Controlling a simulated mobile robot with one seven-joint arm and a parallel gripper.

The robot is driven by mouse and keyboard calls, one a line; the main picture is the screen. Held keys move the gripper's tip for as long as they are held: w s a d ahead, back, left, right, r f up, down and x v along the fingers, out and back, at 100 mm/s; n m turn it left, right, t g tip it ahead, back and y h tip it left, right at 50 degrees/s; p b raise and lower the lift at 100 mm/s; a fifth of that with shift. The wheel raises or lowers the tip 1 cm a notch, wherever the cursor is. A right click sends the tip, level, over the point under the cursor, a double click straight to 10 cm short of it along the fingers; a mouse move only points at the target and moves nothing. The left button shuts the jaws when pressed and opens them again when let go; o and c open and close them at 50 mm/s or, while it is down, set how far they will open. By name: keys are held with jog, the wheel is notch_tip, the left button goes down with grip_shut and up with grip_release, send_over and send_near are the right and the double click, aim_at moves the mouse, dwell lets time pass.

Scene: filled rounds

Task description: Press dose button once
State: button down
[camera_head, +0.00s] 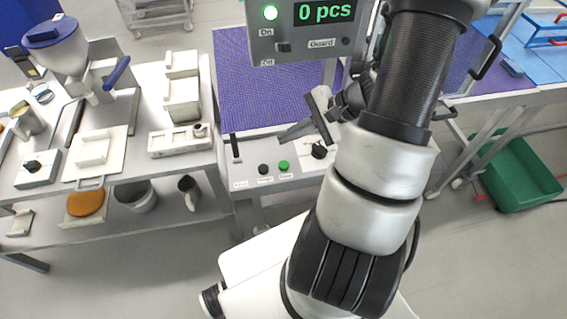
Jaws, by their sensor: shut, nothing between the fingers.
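A grey control panel (250,184) at the front of the purple conveyor carries a black button (264,169), a green button (284,166), a black knob (318,151) and a dark upright lever (235,148). Small white labels sit by the controls, too small to read, so I cannot tell which one is the dose button. My gripper (284,138) is shut and empty, its fingers pointing down and left above the back of the panel, behind the green button in the picture. I cannot tell its height or whether it touches anything.
A display box (308,30) above the conveyor reads "0 pcs" with a lit green lamp. A steel table (150,190) at left holds a blue-lidded hopper machine (58,45) and several pale blocks. A green crate (520,175) stands on the floor at right. My arm hides part of the conveyor.

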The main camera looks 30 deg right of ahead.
jog(key=b, duration=0.5)
send_over(288, 165)
notch_tip(288, 165, down, 7)
jog(key=shift+d+f, duration=0.1)
jog(key=shift+f+b, duration=0.3)
jog(key=shift+f, duration=0.15)
jog(key=shift+f, duration=0.1)
dwell(1.2)
jog(key=shift+f+b, duration=0.35)
jog(key=shift+b, duration=0.25)
jog(key=shift+f+b, duration=0.55)
jog(key=shift+b, duration=0.1)
dwell(0.5)
jog(key=shift+r, duration=0.1)
jog(key=shift+r+p, duration=0.65)
jog(key=shift+r, duration=0.25)
jog(key=shift+r, duration=0.1)
jog(key=shift+r+p, duration=1.6)
jog(key=shift+r, duration=0.8)
